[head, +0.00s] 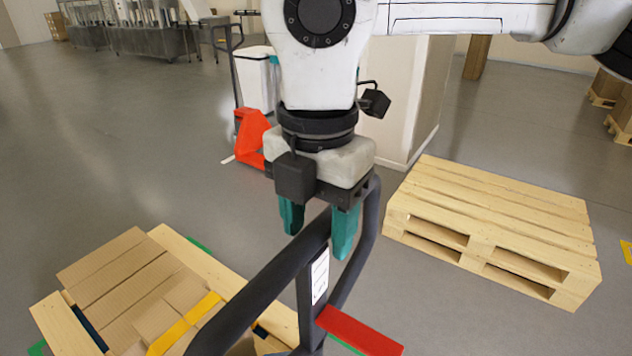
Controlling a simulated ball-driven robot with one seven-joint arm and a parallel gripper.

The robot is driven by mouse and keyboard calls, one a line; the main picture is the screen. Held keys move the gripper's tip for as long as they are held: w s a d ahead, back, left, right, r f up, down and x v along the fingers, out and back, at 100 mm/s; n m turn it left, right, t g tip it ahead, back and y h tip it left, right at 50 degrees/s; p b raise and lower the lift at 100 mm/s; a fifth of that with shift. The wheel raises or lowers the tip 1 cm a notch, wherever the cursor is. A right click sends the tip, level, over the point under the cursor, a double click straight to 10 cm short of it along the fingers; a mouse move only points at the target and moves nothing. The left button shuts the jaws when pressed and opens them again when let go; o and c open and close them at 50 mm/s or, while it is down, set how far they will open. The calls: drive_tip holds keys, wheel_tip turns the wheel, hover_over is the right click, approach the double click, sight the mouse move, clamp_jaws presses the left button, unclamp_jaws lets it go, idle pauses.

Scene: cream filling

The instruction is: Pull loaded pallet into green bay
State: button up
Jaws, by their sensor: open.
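My gripper (318,232) has teal fingers pointing down and apart. It is at the dark looped handle (262,292) of a pallet jack, near the top bar. One finger appears on each side of the bar, but I cannot tell whether they touch it. A red part (358,331) of the jack shows below the handle. A wooden pallet (62,328) loaded with cardboard boxes (125,285) lies at the lower left, partly behind the handle. Green floor marking (199,244) shows beside and behind this pallet; most of the marking is hidden.
A red pallet jack (252,138) and a white bin (256,78) are behind my arm, near a pale pillar (408,100). Metal machines (150,40) line the back left. The grey floor at left is clear.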

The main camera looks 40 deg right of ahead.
sight(318, 253)
drive_tip(key=shift+f, duration=2.35)
drive_tip(key=shift+c, duration=0.4)
clamp_jaws()
drive_tip(key=shift+f, duration=0.1)
idle(0.8)
